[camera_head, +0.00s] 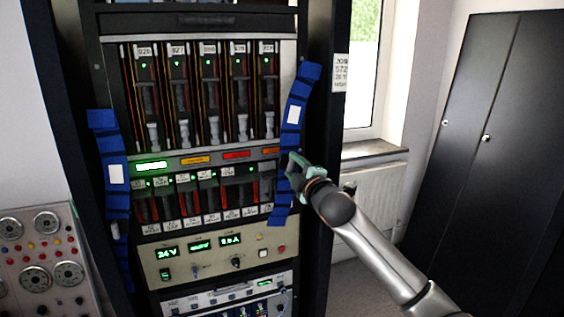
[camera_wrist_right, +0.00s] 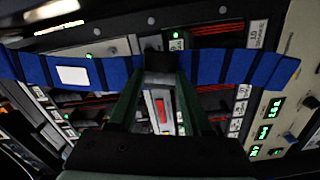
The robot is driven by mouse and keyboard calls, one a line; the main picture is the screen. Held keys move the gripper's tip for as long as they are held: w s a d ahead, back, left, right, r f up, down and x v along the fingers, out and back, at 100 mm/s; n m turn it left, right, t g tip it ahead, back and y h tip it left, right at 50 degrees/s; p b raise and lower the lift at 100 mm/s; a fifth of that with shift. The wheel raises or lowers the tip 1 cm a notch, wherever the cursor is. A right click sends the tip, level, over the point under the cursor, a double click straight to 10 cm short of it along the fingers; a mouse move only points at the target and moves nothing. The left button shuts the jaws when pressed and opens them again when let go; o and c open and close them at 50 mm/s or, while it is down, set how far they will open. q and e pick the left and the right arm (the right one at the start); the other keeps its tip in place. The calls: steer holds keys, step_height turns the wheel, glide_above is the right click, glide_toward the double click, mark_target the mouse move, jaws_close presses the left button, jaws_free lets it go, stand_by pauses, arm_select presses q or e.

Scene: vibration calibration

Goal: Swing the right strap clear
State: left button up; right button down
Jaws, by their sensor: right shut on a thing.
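The right strap (camera_head: 298,98) is a blue band with dark stripes and a white label, running down the right side of the rack front. My right gripper (camera_head: 291,165) is at its lower half, shut on the strap. In the right wrist view the strap (camera_wrist_right: 118,72) crosses the picture from side to side, and the fingertips of the gripper (camera_wrist_right: 160,66) meet at its middle. A similar left strap (camera_head: 115,150) hangs down the left side of the rack. My left gripper is not in view.
The rack (camera_head: 200,36) holds rows of modules with green lights and a lower panel (camera_head: 215,255) with displays and knobs. A gauge panel (camera_head: 40,262) stands at the left. A radiator (camera_head: 378,195) and dark cabinets (camera_head: 500,130) stand to the right.

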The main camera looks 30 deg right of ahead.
steer(key=s+d+n+p, duration=0.2)
steer(key=d+n, duration=0.2)
steer(key=d, duration=0.4)
steer(key=shift+f, duration=0.3)
steer(key=shift+c, duration=1.6)
jaws_free()
steer(key=shift+d, duration=0.1)
steer(key=shift+s+a+f, duration=0.15)
steer(key=shift+s+a, duration=0.05)
steer(key=shift+s, duration=0.2)
steer(key=b, duration=0.2)
glide_toward(325, 167)
steer(key=shift+s+a+r, duration=0.25)
steer(key=shift+s+a, duration=0.15)
steer(key=shift+s, duration=0.2)
steer(key=shift+s+a+r, duration=0.25)
steer(key=shift+s+a, duration=0.15)
steer(key=shift+s, duration=0.2)
steer(key=shift+s+a+r, duration=0.3)
steer(key=shift+s+a, duration=0.05)
steer(key=shift+s, duration=0.25)
